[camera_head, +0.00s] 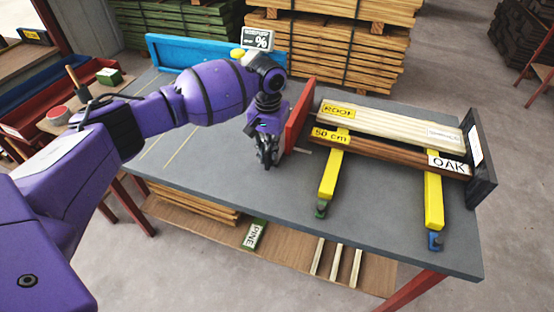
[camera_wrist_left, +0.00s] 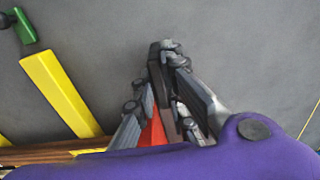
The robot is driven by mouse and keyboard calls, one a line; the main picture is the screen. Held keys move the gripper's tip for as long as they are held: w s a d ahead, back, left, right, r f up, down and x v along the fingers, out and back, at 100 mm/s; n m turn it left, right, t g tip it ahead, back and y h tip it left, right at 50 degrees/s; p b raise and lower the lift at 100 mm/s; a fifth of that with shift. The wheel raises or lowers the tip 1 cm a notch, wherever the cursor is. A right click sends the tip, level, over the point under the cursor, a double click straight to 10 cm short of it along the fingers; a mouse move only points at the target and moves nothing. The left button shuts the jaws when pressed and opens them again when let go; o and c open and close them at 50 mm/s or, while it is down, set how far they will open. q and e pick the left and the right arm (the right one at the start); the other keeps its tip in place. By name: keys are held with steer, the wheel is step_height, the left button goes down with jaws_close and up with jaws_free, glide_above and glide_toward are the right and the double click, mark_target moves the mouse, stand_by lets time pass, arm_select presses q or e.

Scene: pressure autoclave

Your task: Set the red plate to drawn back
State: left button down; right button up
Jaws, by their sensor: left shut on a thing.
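The red plate (camera_head: 299,115) stands upright on the grey table (camera_head: 400,245), left of the boards. A gap shows between it and the board ends. My left gripper (camera_head: 267,155) is at the plate's left side, low near the table top. In the left wrist view its fingers (camera_wrist_left: 175,85) are closed together, with a red part (camera_wrist_left: 153,130) between their bases. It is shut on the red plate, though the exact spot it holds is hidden. My right gripper is not in view.
Pale boards (camera_head: 390,123) and a brown oak board (camera_head: 390,152) lie across two yellow bars (camera_head: 332,177), (camera_head: 433,200). A dark upright plate (camera_head: 482,160) stands at their right end. A blue panel (camera_head: 200,52) is at the back. The front of the table is clear.

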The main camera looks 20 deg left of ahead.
arm_select(q)
steer(key=a, duration=0.2)
steer(key=a+p, duration=0.1)
steer(key=shift+s+a+r, duration=0.15)
steer(key=shift+s+r, duration=0.1)
steer(key=shift+r, duration=0.1)
steer(key=a, duration=0.3)
steer(key=shift+w+f, duration=0.25)
steer(key=shift+w, duration=0.1)
steer(key=shift+a+p, duration=0.3)
steer(key=shift+a, duration=0.05)
steer(key=c, duration=1.9)
jaws_free()
steer(key=shift+a+f, duration=0.1)
steer(key=shift+o, duration=0.5)
steer(key=shift+f, duration=0.1)
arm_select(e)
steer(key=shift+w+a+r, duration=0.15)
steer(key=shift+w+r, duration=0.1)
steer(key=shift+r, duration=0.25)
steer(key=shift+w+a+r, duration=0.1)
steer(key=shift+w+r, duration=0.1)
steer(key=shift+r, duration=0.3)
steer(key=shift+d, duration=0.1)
